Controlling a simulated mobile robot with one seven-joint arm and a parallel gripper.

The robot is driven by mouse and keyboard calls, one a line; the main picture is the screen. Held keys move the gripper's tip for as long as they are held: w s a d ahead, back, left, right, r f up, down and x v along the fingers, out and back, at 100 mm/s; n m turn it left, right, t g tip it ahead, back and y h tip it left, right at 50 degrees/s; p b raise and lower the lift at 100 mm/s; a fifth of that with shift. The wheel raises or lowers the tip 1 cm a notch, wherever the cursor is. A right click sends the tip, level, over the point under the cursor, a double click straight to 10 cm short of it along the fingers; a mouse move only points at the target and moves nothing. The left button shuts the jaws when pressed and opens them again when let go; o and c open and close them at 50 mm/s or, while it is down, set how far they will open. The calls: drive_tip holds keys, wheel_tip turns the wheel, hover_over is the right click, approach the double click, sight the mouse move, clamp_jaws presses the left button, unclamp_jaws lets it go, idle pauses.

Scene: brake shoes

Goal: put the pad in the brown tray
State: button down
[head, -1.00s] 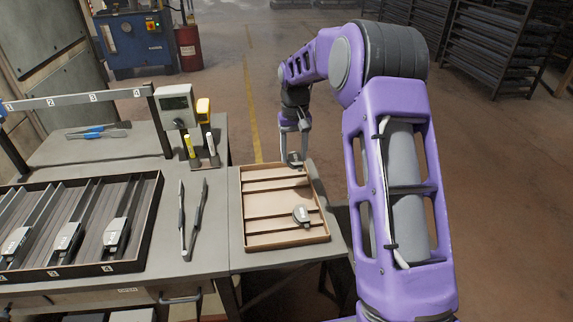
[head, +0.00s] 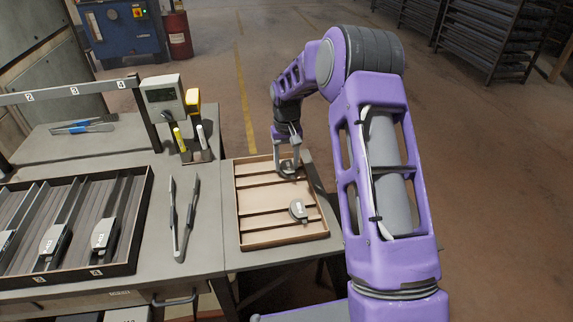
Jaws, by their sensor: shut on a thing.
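The brown tray (head: 240,218) sits on the right-hand table and has slats across its floor. My gripper (head: 288,162) is over the tray's far right part, pointing down, shut on a grey pad (head: 288,173). The held pad is small and partly hidden by the fingers; I cannot tell whether it touches the tray floor. A second pad (head: 298,210), grey and dark, lies in the tray nearer its front right.
A dark compartment rack (head: 137,222) with several pads stands on the left bench. Tongs (head: 181,215) lie between rack and tray. A grey device (head: 162,100) and markers (head: 180,140) stand behind. Bare tray floor shows at left.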

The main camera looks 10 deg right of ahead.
sight(287, 166)
drive_tip(key=shift+f, duration=0.4)
drive_tip(key=shift+f, duration=0.1)
drive_tip(key=shift+c, duration=1.3)
unclamp_jaws()
wheel_tip(287, 166, up, 12)
drive_tip(key=p, duration=0.1)
